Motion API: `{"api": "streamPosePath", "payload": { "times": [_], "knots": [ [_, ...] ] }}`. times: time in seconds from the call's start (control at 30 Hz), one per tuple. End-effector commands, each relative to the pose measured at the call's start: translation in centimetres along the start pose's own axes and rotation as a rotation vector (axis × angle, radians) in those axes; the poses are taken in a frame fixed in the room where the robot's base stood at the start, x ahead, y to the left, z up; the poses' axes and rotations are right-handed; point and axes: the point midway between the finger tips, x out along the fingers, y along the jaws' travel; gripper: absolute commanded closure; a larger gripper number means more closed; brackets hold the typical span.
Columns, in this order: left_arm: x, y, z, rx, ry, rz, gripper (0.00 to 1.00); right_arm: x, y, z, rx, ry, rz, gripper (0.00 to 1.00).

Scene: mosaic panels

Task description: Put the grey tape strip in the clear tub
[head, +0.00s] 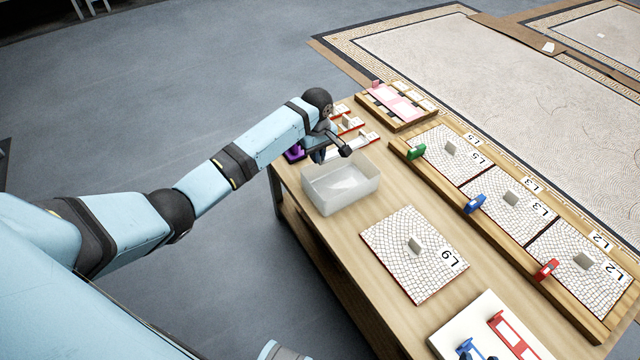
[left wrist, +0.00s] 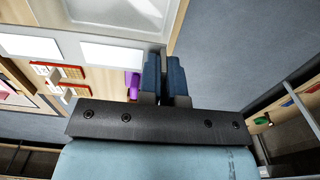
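The clear tub (head: 342,198) is a whitish, see-through open box on the wooden table, and I see nothing in it. Part of it also shows at the top of the left wrist view (left wrist: 150,32). My right gripper is not in view.
A tile panel marked L9 (head: 403,275) with a grey upright tab lies in front of the tub. A wooden rack (head: 497,227) holds more panels with coloured clamps. A purple object (head: 294,154) and red-edged cards (head: 362,140) lie beyond the tub. The table's left edge is close.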

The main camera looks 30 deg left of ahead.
Motion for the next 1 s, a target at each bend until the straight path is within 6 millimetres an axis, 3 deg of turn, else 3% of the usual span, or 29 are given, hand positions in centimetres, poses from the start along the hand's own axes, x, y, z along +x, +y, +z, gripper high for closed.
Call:
{"api": "streamPosePath", "payload": {
  "times": [0.03, 0.2, 0.47, 0.7, 1.0],
  "knots": [
    [1.8, 0.0, 0.0, -0.001, -0.001, -0.002, 1.0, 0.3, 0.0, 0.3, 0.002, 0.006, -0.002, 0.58],
    [5.2, 0.0, 0.0, 0.0, 0.0, 0.0, 1.0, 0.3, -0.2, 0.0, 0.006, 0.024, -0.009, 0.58],
    [7.1, 0.0, 0.0, 0.001, 0.0, 0.0, 1.0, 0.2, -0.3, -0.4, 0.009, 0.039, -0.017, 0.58],
    [10.6, 0.0, 0.0, 0.001, 0.0, 0.0, 1.0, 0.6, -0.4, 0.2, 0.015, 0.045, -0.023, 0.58],
    [10.7, 0.0, 0.0, 0.001, 0.0, 0.001, 1.0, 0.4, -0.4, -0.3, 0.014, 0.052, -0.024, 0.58]
  ]
}}
